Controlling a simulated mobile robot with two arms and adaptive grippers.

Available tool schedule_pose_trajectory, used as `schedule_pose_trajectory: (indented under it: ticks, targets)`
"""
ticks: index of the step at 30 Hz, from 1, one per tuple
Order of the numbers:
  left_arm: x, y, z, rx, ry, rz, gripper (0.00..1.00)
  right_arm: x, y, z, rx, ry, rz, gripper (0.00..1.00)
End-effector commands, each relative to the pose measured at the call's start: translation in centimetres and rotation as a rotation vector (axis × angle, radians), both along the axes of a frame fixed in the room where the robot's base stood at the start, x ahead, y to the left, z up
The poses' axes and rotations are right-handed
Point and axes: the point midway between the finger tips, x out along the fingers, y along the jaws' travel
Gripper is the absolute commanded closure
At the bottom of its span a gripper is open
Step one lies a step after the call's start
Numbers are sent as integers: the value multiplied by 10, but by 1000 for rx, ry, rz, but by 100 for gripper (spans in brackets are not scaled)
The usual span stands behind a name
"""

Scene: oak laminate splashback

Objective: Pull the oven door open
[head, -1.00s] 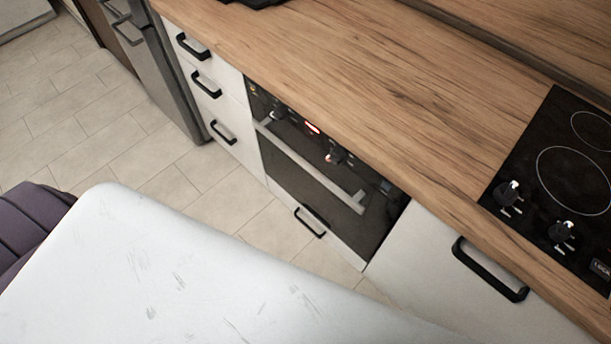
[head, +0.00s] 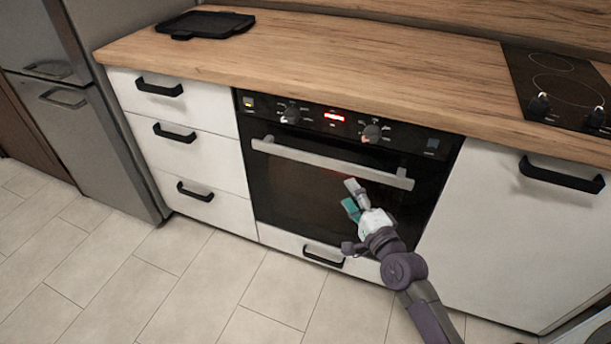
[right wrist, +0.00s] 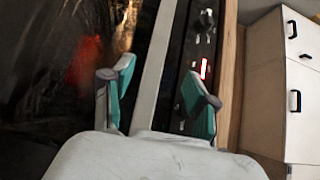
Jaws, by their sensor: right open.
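The oven door (head: 295,195) is a dark glass panel under the control strip and is shut. Its handle (head: 325,162) is a straight silver bar across the door's top. My right gripper (head: 353,196) is in front of the door, just below the handle's right half in the head view. It is open and holds nothing. In the right wrist view the handle (right wrist: 162,50) runs between the two spread fingers (right wrist: 158,85). I cannot tell whether the fingertips reach around the bar. My left gripper is in neither view.
Control knobs (head: 371,133) and a red display (head: 334,117) sit above the handle. White drawers (head: 190,165) stand left of the oven, a white cabinet (head: 490,220) right. A bottom drawer with a black handle (head: 323,257) lies below. The tiled floor (head: 240,300) in front is clear.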

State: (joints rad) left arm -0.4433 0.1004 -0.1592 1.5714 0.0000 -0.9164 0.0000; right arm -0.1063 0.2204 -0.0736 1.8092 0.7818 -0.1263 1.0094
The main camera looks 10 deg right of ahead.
Motion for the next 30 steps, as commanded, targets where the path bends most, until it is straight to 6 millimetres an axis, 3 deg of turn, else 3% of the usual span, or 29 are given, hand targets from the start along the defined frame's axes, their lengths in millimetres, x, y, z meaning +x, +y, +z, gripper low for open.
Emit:
schedule_pose_trajectory:
  ticks: [8, 18, 24, 30]
  targets:
    - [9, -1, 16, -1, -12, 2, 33, 53, 11, 1, -2, -1, 1, 42]
    - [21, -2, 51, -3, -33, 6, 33, 113, 23, -2, -4, 2, 1, 42]
    - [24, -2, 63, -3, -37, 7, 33, 127, 26, -1, -4, 2, 1, 42]
    - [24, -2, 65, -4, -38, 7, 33, 128, 26, -1, -5, 4, 1, 42]
